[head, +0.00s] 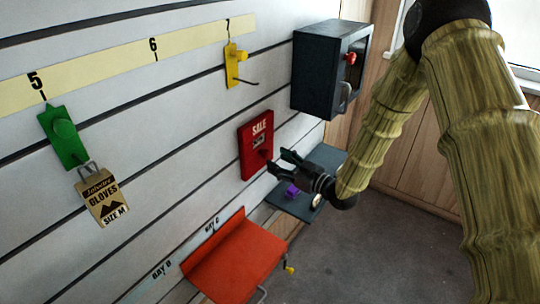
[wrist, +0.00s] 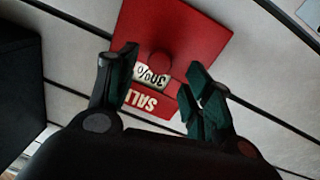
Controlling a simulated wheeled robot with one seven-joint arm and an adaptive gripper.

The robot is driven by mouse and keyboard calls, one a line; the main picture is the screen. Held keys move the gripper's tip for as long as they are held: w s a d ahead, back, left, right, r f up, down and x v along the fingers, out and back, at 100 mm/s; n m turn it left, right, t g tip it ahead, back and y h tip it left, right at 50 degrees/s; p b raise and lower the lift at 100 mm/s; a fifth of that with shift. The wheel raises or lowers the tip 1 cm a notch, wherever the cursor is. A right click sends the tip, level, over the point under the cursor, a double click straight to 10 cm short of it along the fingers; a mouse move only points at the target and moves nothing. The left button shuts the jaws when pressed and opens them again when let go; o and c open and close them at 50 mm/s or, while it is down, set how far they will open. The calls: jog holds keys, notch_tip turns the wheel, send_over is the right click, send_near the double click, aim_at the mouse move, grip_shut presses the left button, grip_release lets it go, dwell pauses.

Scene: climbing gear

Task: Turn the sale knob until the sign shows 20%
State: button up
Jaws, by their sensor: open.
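The red sale sign (head: 256,146) is fixed to the white slatted wall, with white SALE lettering at its top. It also shows upside down in the wrist view (wrist: 190,30). Its small window (wrist: 151,77) appears to read 30%. The round red knob (wrist: 159,62) sits beside the window; in the head view it is at the sign's lower right (head: 264,154). My gripper (head: 287,162) is open in front of the sign. In the wrist view its two fingers (wrist: 162,82) are spread on either side of the knob, with no contact that I can make out.
A dark box (head: 318,80) with a red knob hangs above right. A dark shelf (head: 325,165) with a purple item (head: 292,190) is behind and below my gripper. An orange shelf (head: 235,262) juts out below. A yellow hook (head: 232,65) and a gloves pack (head: 103,197) hang left.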

aim_at(269, 156)
jog(key=shift+p+x, duration=0.35)
jog(key=shift+x, duration=2.05)
jog(key=shift+c, duration=0.2)
jog(key=c, duration=1)
